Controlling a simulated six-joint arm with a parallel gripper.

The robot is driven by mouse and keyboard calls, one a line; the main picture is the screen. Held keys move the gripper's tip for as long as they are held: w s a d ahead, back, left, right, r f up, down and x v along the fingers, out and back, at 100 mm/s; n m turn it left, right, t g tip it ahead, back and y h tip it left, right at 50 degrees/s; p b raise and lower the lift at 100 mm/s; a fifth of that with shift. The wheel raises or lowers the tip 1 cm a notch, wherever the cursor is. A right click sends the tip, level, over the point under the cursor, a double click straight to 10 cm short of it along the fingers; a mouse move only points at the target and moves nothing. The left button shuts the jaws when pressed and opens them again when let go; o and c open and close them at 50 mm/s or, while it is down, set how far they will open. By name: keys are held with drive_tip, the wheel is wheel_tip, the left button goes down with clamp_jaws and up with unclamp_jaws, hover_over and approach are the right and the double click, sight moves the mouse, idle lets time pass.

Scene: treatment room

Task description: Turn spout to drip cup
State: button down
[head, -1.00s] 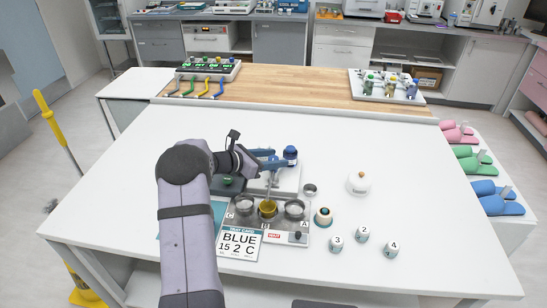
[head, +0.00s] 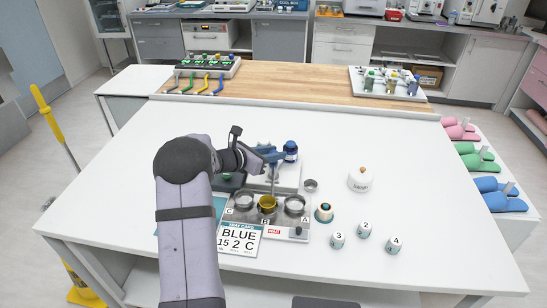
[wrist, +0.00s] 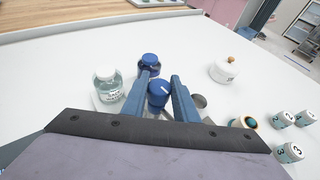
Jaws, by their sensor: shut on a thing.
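My gripper (head: 272,156) is over the back of the tray warmer. Its blue fingers (wrist: 168,98) are shut on a blue knob (wrist: 158,94) with a white mark. A thin spout (head: 272,182) hangs below the fingers in the head view, near cup B. Its exact tip is hard to make out. The grey warmer (head: 236,214) holds metal cups C (head: 244,200) and A (head: 295,203), with gold cup B (head: 267,203) between them. A card (head: 238,239) on the front reads BLUE 15 2 C. A blue-capped bottle (head: 290,150) stands just behind the fingers.
A clear jar (wrist: 108,87) stands left of the fingers in the wrist view. A small metal cup (head: 310,185), a teal-and-dark round item (head: 324,213), a white lidded pot (head: 360,180) and numbered jars (head: 364,230) lie to the right. The table's far right is clear.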

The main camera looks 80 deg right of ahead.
drive_tip(key=n+t+h+b, duration=0.1)
drive_tip(key=b, duration=0.2)
drive_tip(key=n+t+b, duration=0.2)
drive_tip(key=b, duration=0.2)
drive_tip(key=shift+s+f+h, duration=0.1)
drive_tip(key=shift+f+h, duration=0.15)
drive_tip(key=shift+h, duration=0.15)
drive_tip(key=n+t+h+b, duration=0.1)
drive_tip(key=n+t+b, duration=0.2)
drive_tip(key=b, duration=0.7)
drive_tip(key=shift+t+b, duration=0.3)
drive_tip(key=shift+t, duration=0.2)
drive_tip(key=n+t+b, duration=0.3)
drive_tip(key=t+b, duration=0.1)
drive_tip(key=b, duration=0.4)
drive_tip(key=shift+r+n, duration=0.1)
drive_tip(key=shift+n, duration=0.3)
drive_tip(key=shift+r+n+t+y+b, duration=0.1)
drive_tip(key=shift+n+t+y+b, duration=0.35)
drive_tip(key=shift+n+t, duration=0.4)
drive_tip(key=shift+r+n+t+y, duration=0.2)
drive_tip(key=shift+n+t+y, duration=0.05)
drive_tip(key=shift+n+t, duration=0.55)
drive_tip(key=shift+n+t+y+p, duration=0.6)
drive_tip(key=shift+n+t+p, duration=0.2)
drive_tip(key=shift+p, duration=0.25)
drive_tip(key=shift+n+t+p, duration=0.25)
drive_tip(key=shift+t+p, duration=0.05)
drive_tip(key=shift+t, duration=0.15)
drive_tip(key=shift+y, duration=0.3)
